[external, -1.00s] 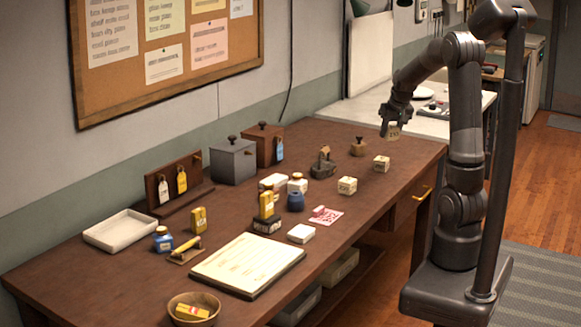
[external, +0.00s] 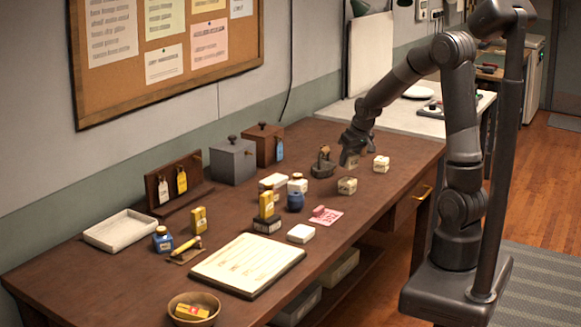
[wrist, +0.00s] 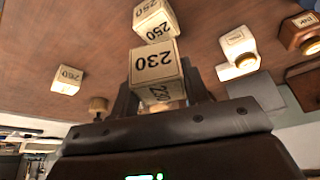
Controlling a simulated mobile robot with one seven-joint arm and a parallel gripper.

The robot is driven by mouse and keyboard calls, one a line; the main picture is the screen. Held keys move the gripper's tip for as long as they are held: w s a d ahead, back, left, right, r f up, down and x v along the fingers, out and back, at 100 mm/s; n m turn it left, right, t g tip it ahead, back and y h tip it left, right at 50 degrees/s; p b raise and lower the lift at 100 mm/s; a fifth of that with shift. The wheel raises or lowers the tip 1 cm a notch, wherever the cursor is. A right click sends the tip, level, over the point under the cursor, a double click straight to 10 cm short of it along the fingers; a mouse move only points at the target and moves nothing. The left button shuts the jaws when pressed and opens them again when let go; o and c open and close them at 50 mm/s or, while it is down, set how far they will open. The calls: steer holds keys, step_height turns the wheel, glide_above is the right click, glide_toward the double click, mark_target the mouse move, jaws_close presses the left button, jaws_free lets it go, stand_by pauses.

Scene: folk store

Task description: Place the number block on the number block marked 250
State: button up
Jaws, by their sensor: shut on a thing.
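My gripper (external: 352,148) is shut on a cream block marked 230 (wrist: 153,60) and holds it above the table. The held block also shows under the fingers in the external view (external: 349,161). The cream block marked 250 (external: 347,187) sits on the table just below and in front of the held block. In the wrist view the 250 block (wrist: 155,18) appears just beyond the 230 block, partly overlapped by it. A third block, marked 260 (wrist: 68,80), stands apart on the table, to the right in the external view (external: 381,164).
A dark metal object (external: 323,163) stands left of the gripper. A white jar (external: 297,184), a blue pot (external: 295,201) and a pink card (external: 327,216) lie nearby. The wooden table (external: 385,190) is clear in front of the blocks.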

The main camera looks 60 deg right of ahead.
mark_target(348, 180)
steer(key=shift+w+a+f, duration=0.15)
steer(key=shift+w+f, duration=0.05)
steer(key=shift+f, duration=1.95)
steer(key=shift+f, duration=0.15)
steer(key=o, duration=1)
steer(key=shift+c, duration=0.2)
